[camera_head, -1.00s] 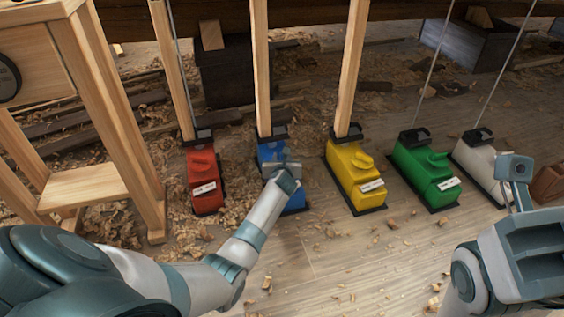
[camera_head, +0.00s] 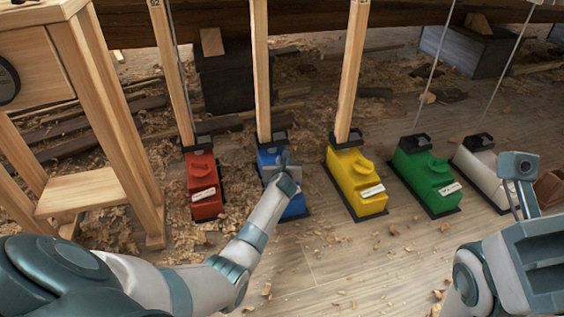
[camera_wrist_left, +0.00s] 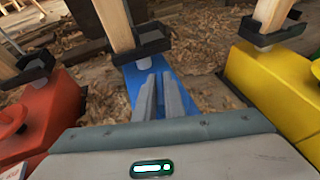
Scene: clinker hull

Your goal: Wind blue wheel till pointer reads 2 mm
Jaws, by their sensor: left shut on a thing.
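The blue jack (camera_head: 292,207) stands on the floor between the red and yellow ones, with a wooden prop (camera_head: 262,75) rising from its black cup. My left gripper (camera_head: 283,163) is over the top of the blue jack, and its fingers (camera_wrist_left: 164,97) point along the blue body (camera_wrist_left: 190,92) in the left wrist view. The gripper is shut on the blue wheel, which its fingers and hand hide. No pointer or scale reading can be made out. My right arm is at the lower right, but its fingertips are not in view.
A red jack (camera_head: 203,180) stands left of the blue one. Yellow (camera_head: 352,182), green (camera_head: 425,178) and white (camera_head: 478,166) jacks stand to the right. A wooden trestle (camera_head: 110,120) is at the left. Shavings cover much of the floor; the front middle is mostly clear.

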